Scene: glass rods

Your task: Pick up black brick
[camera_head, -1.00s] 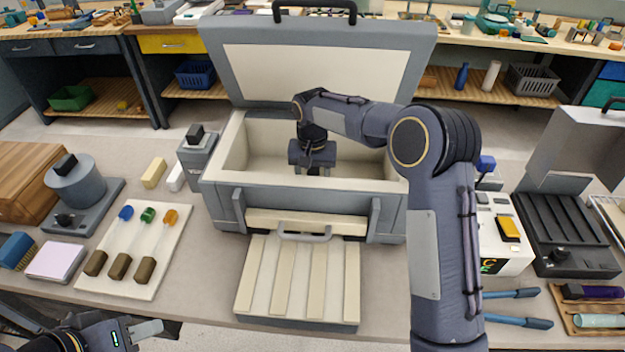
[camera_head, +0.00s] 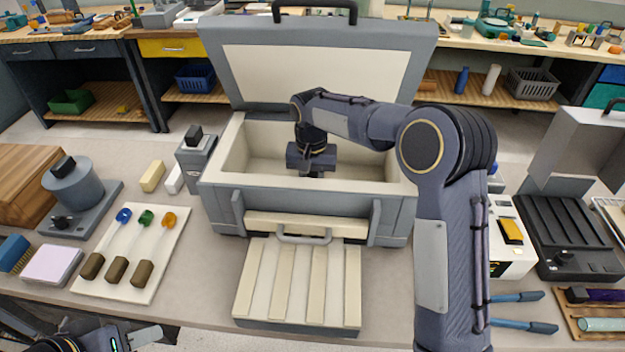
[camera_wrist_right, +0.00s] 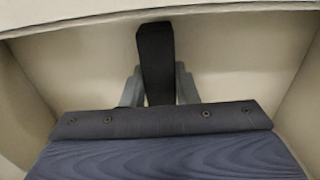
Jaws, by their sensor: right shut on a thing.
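The black brick (camera_wrist_right: 155,58) stands long and dark between the two grey fingers of my right gripper (camera_wrist_right: 160,85) in the right wrist view. The gripper is shut on it, inside the pale-walled case. In the head view my right gripper (camera_head: 311,168) is down inside the open grey case (camera_head: 232,195); the brick is hidden there or too small to tell. My left gripper (camera_head: 145,336) is at the lower left edge, mostly out of frame. One pale finger shows, apart from the things on the table.
The case lid (camera_head: 310,70) stands open behind. A slatted tray (camera_head: 297,285) lies in front of the case. A white board (camera_head: 160,225) with coloured-ended rods lies at left. A black ribbed device (camera_head: 570,235) and blue-handled tools (camera_head: 520,325) are at right.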

